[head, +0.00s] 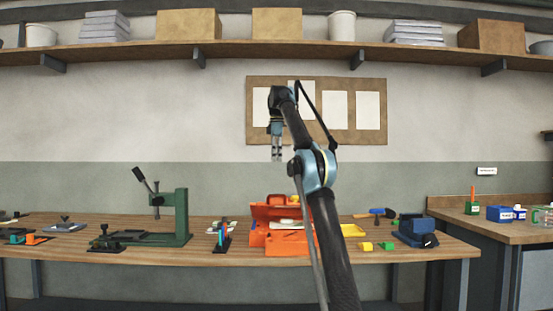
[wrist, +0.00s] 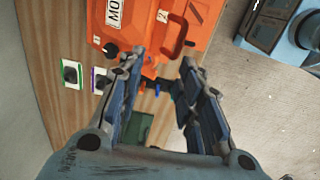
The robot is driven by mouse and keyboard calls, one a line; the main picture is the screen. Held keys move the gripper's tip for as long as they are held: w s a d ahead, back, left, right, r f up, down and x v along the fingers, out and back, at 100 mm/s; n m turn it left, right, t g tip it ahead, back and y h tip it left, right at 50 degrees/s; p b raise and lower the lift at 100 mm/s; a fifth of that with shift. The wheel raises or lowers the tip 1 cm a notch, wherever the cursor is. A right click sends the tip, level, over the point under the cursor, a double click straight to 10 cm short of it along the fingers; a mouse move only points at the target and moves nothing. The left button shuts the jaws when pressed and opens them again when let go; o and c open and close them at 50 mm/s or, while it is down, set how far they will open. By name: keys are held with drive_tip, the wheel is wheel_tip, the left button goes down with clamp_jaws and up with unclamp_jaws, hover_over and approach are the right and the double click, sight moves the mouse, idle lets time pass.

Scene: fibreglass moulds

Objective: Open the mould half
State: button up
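An orange mould (head: 275,243) stands near the middle of the bench, with an upright orange part behind and pale items between. I cannot tell whether this is the mould half itself. My gripper (head: 277,158) points down, well above the bench, in front of the wall board. Its fingers (wrist: 160,68) are apart with nothing between them. The orange piece lies beyond the fingertips, without visible contact.
A green press (head: 180,220) stands left of the orange mould, with an upright tool rack (head: 221,236) between. A yellow tray (head: 351,231), small blocks (head: 366,246) and a blue vice-like tool (head: 413,232) lie right. A shelf (head: 230,52) runs above.

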drive_tip(key=shift+r, duration=0.25)
